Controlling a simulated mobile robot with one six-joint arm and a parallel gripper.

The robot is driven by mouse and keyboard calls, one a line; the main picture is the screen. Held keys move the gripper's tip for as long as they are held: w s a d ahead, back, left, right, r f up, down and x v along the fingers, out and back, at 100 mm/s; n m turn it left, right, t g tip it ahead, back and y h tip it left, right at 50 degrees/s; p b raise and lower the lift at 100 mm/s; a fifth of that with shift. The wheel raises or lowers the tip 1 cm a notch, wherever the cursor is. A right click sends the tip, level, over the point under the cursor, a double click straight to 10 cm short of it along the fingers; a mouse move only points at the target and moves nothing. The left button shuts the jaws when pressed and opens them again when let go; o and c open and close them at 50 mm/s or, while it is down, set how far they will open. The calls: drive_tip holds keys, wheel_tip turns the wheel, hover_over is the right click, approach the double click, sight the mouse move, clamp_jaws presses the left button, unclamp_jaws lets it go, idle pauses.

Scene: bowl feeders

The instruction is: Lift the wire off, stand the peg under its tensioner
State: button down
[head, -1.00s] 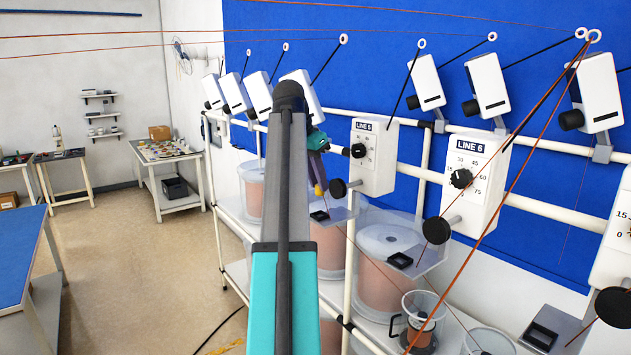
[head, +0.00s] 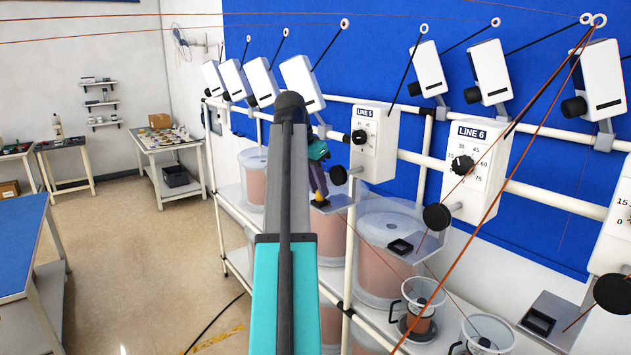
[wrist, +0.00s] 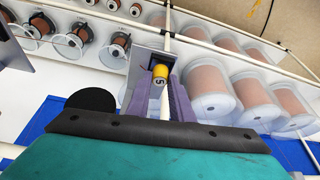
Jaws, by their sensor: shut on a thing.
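My gripper (head: 319,190) is shut on a yellow peg (head: 320,204) just over the grey plate (head: 340,203) beside the LINE 5 tensioner box (head: 374,142). In the wrist view the peg (wrist: 160,72), with a dark mark on its end, sits between my purple fingers (wrist: 162,95). The grey plate (wrist: 141,75) and its dark socket lie right at the peg; I cannot tell whether the peg is seated. A thin copper wire (head: 378,252) slants down right from the plate area. I cannot tell whether it touches the peg.
The LINE 6 box (head: 477,165) and its plate (head: 424,250) stand to the right. Large copper spools (head: 385,232) stand below on the shelf. A black disc (wrist: 91,100) is left of my fingers in the wrist view. Several wires cross overhead.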

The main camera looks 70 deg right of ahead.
drive_tip(key=shift+f, duration=0.35)
drive_tip(key=shift+a+f, duration=0.1)
drive_tip(key=shift+f, duration=0.05)
idle(0.6)
drive_tip(key=c, duration=1.5)
unclamp_jaws()
drive_tip(key=v, duration=1.2)
drive_tip(key=shift+s, duration=0.1)
